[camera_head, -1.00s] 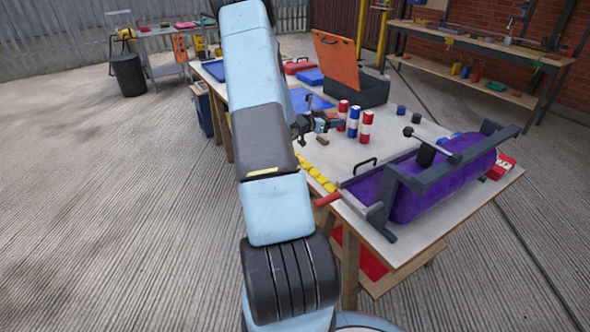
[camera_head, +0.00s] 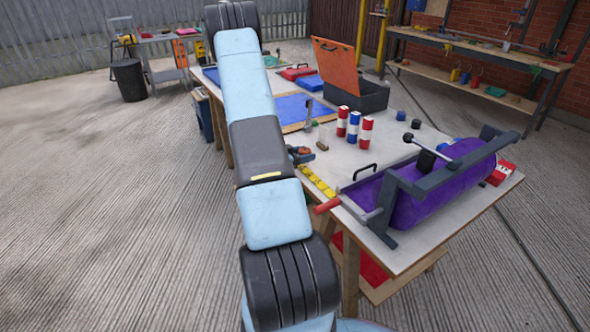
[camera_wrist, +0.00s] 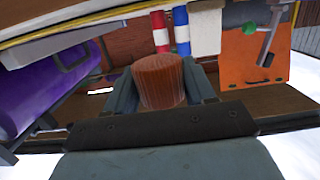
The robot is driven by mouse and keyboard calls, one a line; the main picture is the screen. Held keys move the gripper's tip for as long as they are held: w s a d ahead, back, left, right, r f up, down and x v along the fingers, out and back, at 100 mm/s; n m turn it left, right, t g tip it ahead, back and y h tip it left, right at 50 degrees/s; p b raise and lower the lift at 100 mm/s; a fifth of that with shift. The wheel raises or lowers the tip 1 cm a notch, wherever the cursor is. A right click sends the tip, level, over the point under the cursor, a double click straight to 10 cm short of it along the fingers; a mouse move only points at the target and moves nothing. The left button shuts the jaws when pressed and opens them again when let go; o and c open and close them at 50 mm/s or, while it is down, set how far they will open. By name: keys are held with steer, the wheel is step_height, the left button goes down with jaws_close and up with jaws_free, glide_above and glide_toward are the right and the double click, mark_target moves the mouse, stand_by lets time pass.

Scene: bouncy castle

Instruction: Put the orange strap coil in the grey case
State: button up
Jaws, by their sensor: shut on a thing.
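The orange strap coil (camera_wrist: 160,82) is a ribbed orange-brown cylinder between the two fingers of my gripper (camera_wrist: 161,88) in the wrist view. The gripper is shut on it, with a finger on each side. In the head view my gripper is largely hidden by my arm, near the table's left edge. The dark grey case (camera_head: 362,96) stands open toward the back of the table, its orange lid (camera_head: 334,64) raised. The lid also shows in the wrist view (camera_wrist: 250,58). The gripper is apart from the case, on the nearer side; the case's floor is hidden.
Several red, white and blue cans (camera_head: 354,126) stand between the near table edge and the case. A purple roll in a dark frame (camera_head: 440,190) fills the near right. A blue sheet (camera_head: 300,108) lies left of the case. Dark and blue small cylinders (camera_head: 416,124) stand right.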

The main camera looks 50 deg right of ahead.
mark_target(302, 169)
steer(key=shift+w+a+f, duration=0.1)
steer(key=shift+a+f, duration=0.15)
steer(key=shift+f, duration=0.15)
steer(key=shift+a+f, duration=0.15)
steer(key=shift+f, duration=1.5)
steer(key=shift+w+f, duration=0.1)
steer(key=o, duration=1.1)
